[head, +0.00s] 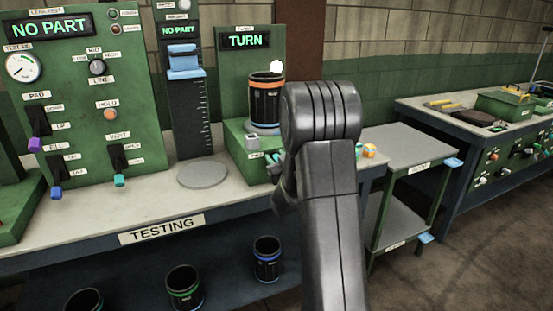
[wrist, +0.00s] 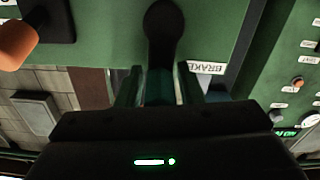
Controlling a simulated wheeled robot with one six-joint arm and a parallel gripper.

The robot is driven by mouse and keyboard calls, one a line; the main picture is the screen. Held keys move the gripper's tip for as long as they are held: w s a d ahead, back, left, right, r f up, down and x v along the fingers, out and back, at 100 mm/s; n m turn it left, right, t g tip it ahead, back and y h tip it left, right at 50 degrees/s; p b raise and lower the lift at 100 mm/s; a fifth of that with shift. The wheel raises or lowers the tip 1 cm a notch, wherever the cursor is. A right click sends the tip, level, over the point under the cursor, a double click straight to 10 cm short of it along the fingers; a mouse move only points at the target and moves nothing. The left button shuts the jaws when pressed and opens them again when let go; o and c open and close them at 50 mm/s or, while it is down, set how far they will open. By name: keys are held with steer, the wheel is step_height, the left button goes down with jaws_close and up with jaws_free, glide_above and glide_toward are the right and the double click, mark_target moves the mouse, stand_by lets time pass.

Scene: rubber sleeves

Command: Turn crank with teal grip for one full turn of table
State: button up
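The green TURN station (head: 230,65) stands at the right of the testing bench. A black sleeve with an orange band (head: 265,102) stands upright on its round table. The crank's dark arm (wrist: 163,30) shows in the wrist view, with the teal grip (wrist: 159,88) at its end. My gripper (wrist: 158,92) has one finger on each side of the teal grip. Thin light strips seem to show between grip and fingers, so it looks open around the grip.
An orange handle (wrist: 17,43) is near the crank at upper left in the wrist view; a BRAKE label (wrist: 206,67) is on the other side. A round grey plate (head: 203,174) lies left of the station. A grey cart (head: 405,148) stands right of the bench.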

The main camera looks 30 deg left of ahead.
steer(key=c, duration=0.6)
steer(key=shift+o, duration=0.2)
steer(key=shift+w+d+m+b, duration=0.1)
steer(key=shift+m+b, duration=0.2)
